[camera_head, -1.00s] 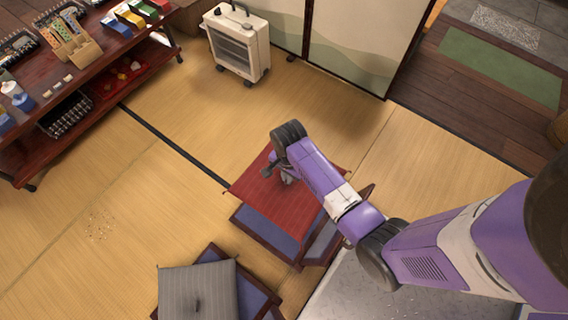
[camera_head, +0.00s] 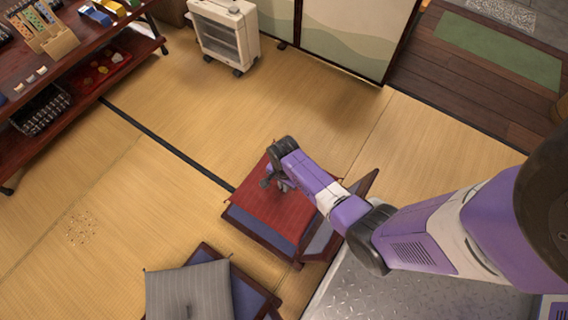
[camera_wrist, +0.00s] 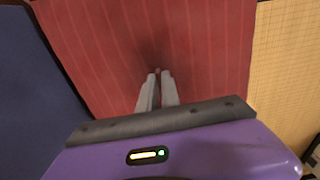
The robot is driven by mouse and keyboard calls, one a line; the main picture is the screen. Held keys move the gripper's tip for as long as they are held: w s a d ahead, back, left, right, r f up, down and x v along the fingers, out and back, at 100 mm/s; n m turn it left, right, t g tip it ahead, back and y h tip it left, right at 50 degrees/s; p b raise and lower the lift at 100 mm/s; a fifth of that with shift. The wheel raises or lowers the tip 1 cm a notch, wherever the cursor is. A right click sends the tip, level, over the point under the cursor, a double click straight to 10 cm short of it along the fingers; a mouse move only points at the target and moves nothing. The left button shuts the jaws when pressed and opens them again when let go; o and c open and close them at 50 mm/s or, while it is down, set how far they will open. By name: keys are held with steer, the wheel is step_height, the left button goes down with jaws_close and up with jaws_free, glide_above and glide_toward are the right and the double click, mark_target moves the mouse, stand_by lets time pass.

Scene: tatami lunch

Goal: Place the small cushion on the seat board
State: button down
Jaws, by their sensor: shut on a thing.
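My gripper (camera_head: 272,180) is shut on a red striped cushion (camera_head: 268,207), pinching it near its middle. In the wrist view both fingers (camera_wrist: 157,78) come together on a pinched fold of the red cloth (camera_wrist: 190,35). The cushion spreads flat over a low seat with a dark wooden frame and blue-purple board (camera_head: 247,223), covering most of it. The board's near-left edge shows. Whether the cushion touches the board is unclear. A blue surface (camera_wrist: 35,75) lies left of the cushion in the wrist view.
A second low seat (camera_head: 248,295) with a grey cushion (camera_head: 188,292) stands at the lower left. A dark wooden shelf (camera_head: 92,65) with goods is at the upper left. A white heater (camera_head: 226,35) stands by the sliding panels (camera_head: 357,35). Open tatami (camera_head: 150,180) lies between.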

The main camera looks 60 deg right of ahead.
steer(key=shift+f+b, duration=1)
steer(key=shift+f, duration=0.9)
steer(key=shift+f, duration=0.1)
steer(key=shift+f, duration=0.1)
steer(key=c, duration=1.6)
jaws_free()
steer(key=shift+o, duration=0.2)
